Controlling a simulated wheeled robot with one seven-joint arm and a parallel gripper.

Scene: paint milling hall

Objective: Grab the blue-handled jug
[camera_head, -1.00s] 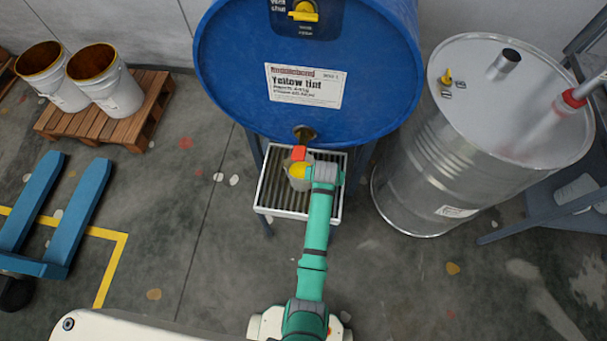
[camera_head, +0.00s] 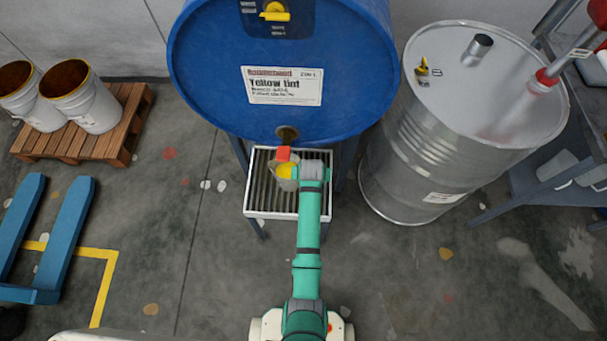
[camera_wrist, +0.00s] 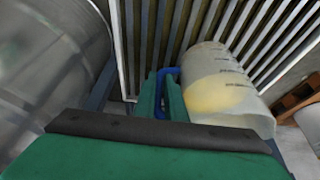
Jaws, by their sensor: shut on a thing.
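The jug (camera_head: 284,177) is translucent with yellow liquid in it, on or just above the slatted drip tray under the blue drum. In the wrist view, the jug (camera_wrist: 215,85) shows dark graduation marks and a blue handle (camera_wrist: 165,88) on its left side. My gripper (camera_head: 299,174) reaches in from the front, at the jug's right side. In the wrist view, the green fingers of my gripper (camera_wrist: 161,98) are shut on the blue handle. Whether the jug's base touches the tray cannot be told.
The blue drum (camera_head: 215,85), labelled Yellow tint, has its spout (camera_head: 287,134) above the jug, with a red part close by. The slatted tray (camera_head: 253,200) has a white rim. A steel drum (camera_head: 400,165) stands right. Buckets (camera_head: 90,97) on a pallet (camera_head: 65,148) and blue forks (camera_head: 62,240) are left.

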